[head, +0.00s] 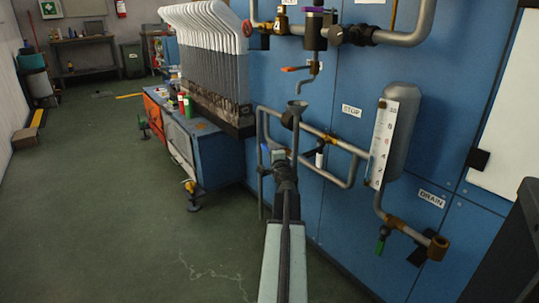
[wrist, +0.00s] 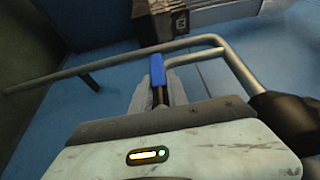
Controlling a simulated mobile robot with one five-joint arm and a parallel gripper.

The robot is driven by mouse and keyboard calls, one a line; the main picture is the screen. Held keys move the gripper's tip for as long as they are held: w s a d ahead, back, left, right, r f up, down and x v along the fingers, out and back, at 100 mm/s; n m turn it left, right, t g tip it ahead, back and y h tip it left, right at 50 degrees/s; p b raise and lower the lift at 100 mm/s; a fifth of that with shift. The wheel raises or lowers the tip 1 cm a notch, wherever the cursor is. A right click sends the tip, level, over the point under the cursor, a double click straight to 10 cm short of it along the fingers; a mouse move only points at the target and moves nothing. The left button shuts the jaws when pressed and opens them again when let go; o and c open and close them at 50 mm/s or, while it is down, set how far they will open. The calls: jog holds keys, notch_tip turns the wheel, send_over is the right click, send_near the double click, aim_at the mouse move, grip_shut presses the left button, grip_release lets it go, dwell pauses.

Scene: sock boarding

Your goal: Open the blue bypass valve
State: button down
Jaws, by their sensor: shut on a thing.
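The blue bypass valve handle (wrist: 158,78) stands upright between my gripper's grey fingers in the wrist view. My gripper (wrist: 160,98) is shut on this handle. In the head view my gripper (head: 277,157) is at the looped grey pipe low on the blue wall, and a small bit of the blue handle (head: 266,149) shows at its left. The grey bypass pipe (wrist: 110,68) runs across the wrist view just beyond the fingers. The valve's body and the lower end of the handle are hidden by my gripper.
An orange lever (head: 295,69) is above. A gauge cylinder (head: 403,130) and a green-handled drain valve (head: 381,246) are further right. A blue bench (head: 215,158) stands left.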

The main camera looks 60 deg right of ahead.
jog(key=shift+w+a, duration=0.3)
jog(key=shift+w, duration=0.2)
jog(key=c, duration=1.3)
grip_release()
jog(key=shift+s+d, duration=0.1)
